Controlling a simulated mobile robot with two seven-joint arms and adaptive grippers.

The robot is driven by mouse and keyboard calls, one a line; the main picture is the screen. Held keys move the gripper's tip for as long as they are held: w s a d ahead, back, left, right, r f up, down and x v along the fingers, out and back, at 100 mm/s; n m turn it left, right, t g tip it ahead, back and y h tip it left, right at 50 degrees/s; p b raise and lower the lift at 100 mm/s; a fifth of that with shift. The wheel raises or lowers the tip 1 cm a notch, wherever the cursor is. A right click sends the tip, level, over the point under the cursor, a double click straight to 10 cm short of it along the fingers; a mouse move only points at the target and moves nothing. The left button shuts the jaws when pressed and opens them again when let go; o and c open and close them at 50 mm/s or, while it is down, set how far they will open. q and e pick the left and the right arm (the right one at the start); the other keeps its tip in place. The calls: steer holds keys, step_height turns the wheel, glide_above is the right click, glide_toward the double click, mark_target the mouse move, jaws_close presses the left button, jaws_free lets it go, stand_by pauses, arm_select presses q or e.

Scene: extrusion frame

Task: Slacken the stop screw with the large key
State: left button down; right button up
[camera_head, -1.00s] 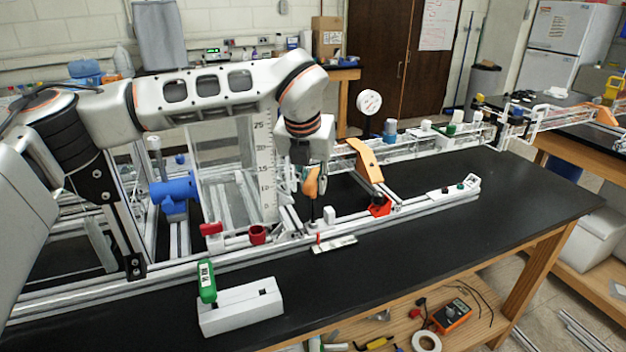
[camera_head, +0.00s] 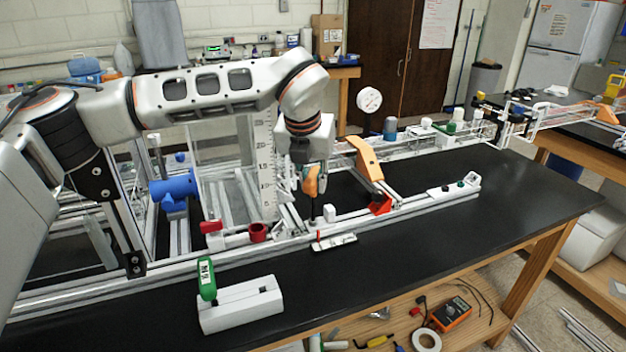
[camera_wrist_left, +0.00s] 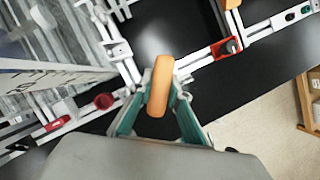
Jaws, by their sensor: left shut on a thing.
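My left gripper (camera_head: 312,181) is shut on the orange handle of the large key (camera_head: 311,174), above the front rail. The key stands about upright, with its dark shaft pointing down to the rail beside a small white block (camera_head: 329,213). In the left wrist view, the orange handle (camera_wrist_left: 160,88) sits between the teal fingers of the gripper (camera_wrist_left: 159,100). The handle hides the key's lower end there. I cannot make out the stop screw itself or whether the key tip is seated in it. My right gripper is not in view.
A green-handled key (camera_head: 206,278) stands in a white holder (camera_head: 240,306) at the front. A red cup-shaped part (camera_head: 258,232), a blue cylinder (camera_head: 174,187) and an orange lever (camera_head: 366,160) are nearby on the frame. The black bench top (camera_head: 430,235) is clear at front right.

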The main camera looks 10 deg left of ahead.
arm_select(q)
steer(key=shift+f, duration=0.5)
stand_by(0.7)
steer(key=shift+b, duration=0.3)
steer(key=n+y, duration=0.1)
steer(key=n, duration=0.2)
steer(key=shift+m+h, duration=0.3)
steer(key=shift+m, duration=0.7)
steer(key=shift+r, duration=0.15)
steer(key=shift+r+p, duration=1)
steer(key=shift+r, duration=0.4)
